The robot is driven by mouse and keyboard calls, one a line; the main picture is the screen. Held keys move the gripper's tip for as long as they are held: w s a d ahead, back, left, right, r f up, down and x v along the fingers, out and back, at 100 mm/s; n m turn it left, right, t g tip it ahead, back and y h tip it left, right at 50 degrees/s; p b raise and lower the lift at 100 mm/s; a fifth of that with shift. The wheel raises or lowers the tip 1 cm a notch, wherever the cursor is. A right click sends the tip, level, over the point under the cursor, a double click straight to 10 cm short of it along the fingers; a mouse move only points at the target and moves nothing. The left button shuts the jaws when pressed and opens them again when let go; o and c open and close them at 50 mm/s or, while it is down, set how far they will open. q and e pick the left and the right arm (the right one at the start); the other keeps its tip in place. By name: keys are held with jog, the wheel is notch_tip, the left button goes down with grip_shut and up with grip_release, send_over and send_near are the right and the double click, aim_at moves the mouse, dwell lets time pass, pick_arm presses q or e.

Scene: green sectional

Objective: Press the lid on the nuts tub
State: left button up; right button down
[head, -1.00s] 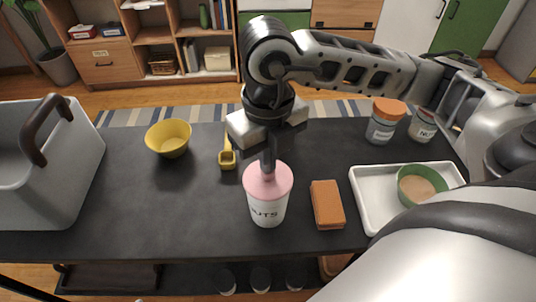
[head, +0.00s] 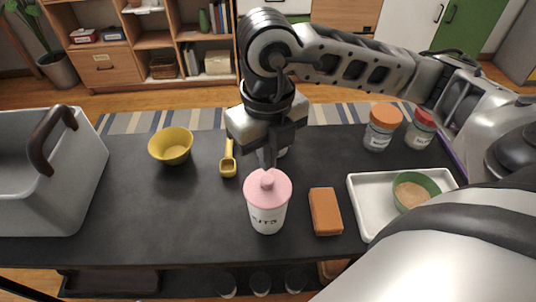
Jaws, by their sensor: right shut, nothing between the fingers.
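The nuts tub (head: 267,219) is a white cup with dark lettering, standing upright near the front edge of the dark table. A pink lid (head: 267,190) with a small knob covers its top and looks level. My right gripper (head: 267,163) is shut and empty, with its fingertips just above or behind the knob. A small gap seems to show between them, but contact is hard to judge. My left gripper is not in view.
An orange block (head: 325,211) lies right of the tub, beside a white tray (head: 360,205) holding a green bowl (head: 432,183). Two jars (head: 382,128) stand behind. A yellow scoop (head: 228,165), yellow bowl (head: 171,146) and grey bin (head: 75,190) are left.

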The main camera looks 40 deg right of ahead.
jog(key=shift+r+p, duration=0.9)
jog(key=shift+r, duration=0.75)
